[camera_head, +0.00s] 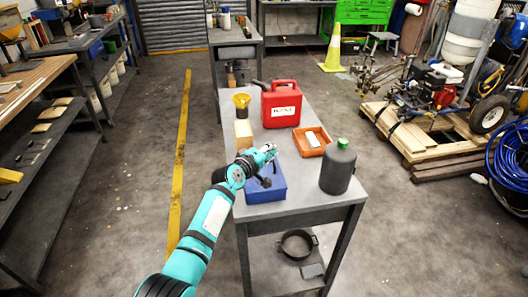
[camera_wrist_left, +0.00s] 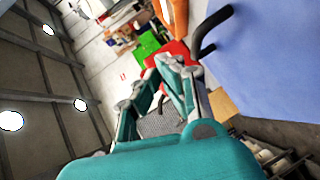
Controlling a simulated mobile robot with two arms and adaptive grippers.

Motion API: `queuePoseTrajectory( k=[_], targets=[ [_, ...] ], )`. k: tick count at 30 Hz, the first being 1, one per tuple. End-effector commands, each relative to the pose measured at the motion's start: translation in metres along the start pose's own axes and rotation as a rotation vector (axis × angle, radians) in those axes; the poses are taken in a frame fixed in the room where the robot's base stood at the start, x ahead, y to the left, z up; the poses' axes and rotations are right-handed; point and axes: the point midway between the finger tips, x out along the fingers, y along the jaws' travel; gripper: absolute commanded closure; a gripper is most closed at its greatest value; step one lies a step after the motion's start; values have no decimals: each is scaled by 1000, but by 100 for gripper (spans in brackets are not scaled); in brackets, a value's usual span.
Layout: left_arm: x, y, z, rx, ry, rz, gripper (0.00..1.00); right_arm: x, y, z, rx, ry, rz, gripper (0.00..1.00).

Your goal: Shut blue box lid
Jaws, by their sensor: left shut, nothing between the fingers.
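The blue box (camera_head: 270,190) sits on the grey workbench, partly hidden by my left gripper and wrist. My left gripper (camera_head: 271,151) is above the box's far part, its fingers shut with nothing between them. In the left wrist view, a broad flat blue surface (camera_wrist_left: 275,60) of the box fills the upper right, with a black handle (camera_wrist_left: 211,31) at its edge. The shut fingers (camera_wrist_left: 178,75) are beside that handle, apart from it in the picture. I cannot tell the lid's exact angle. My right gripper is in neither view.
A pot (camera_head: 297,245) is on the lower shelf.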

Motion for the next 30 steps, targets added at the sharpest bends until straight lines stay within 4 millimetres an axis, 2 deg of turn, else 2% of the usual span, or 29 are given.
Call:
queuePoseTrajectory(
  k=[3,10,30],
  targets=[
    [4,-6,4,-1,0,1,100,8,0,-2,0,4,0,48],
    [7,-12,8,-1,0,0,100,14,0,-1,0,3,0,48],
    [7,-9,8,0,0,1,100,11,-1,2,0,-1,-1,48]
  ],
)
